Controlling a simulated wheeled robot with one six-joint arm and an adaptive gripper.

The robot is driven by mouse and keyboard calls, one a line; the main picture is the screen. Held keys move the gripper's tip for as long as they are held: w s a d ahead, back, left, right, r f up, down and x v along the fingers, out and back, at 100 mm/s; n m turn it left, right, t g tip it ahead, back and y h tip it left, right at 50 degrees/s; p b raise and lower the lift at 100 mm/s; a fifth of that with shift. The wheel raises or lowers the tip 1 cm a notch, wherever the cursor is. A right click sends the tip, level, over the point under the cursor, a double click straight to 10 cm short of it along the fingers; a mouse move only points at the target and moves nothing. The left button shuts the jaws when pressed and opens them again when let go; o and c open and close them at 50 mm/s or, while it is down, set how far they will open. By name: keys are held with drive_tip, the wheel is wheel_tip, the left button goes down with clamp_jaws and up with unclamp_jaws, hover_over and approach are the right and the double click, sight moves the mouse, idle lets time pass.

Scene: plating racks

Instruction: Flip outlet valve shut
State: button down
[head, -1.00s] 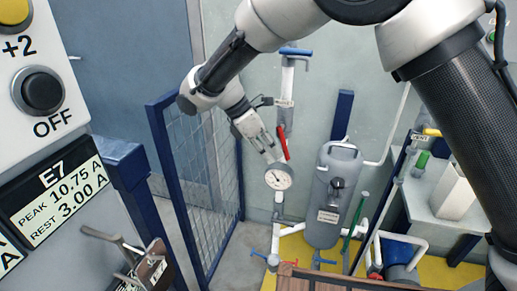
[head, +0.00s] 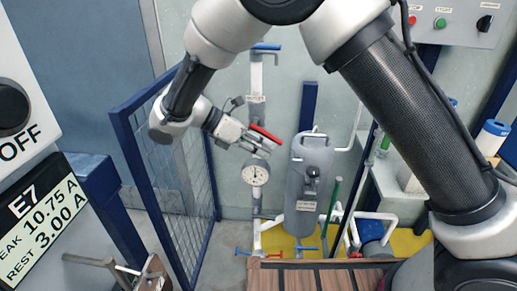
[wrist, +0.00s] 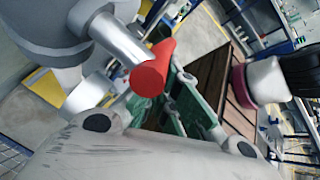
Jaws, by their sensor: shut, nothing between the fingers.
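A red valve lever (head: 265,133) sits on the upright pipe above the round gauge (head: 255,173) in the head view. It slants down to the right across the pipe. My gripper (head: 268,148) is shut and empty, just below the lever, with its fingers pointing right. I cannot tell whether they touch it. In the wrist view a red grip (wrist: 152,70) on a silver rod stands close in front of the gripper. The lever's pivot is partly hidden by my gripper.
A grey tank (head: 308,195) stands right of the pipe. A blue-framed mesh panel (head: 190,180) stands at left. A blue handle (head: 267,46) tops the pipe; smaller red (head: 243,252) and blue (head: 304,249) handles are low down. A slatted wooden surface (head: 315,277) is in front.

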drive_tip(key=shift+w+d+r, duration=0.15)
drive_tip(key=shift+d+r, duration=0.1)
drive_tip(key=shift+r, duration=0.05)
idle(1.1)
drive_tip(key=shift+a, duration=0.1)
drive_tip(key=v, duration=1.2)
drive_tip(key=shift+f, duration=0.2)
drive_tip(key=shift+a, duration=0.15)
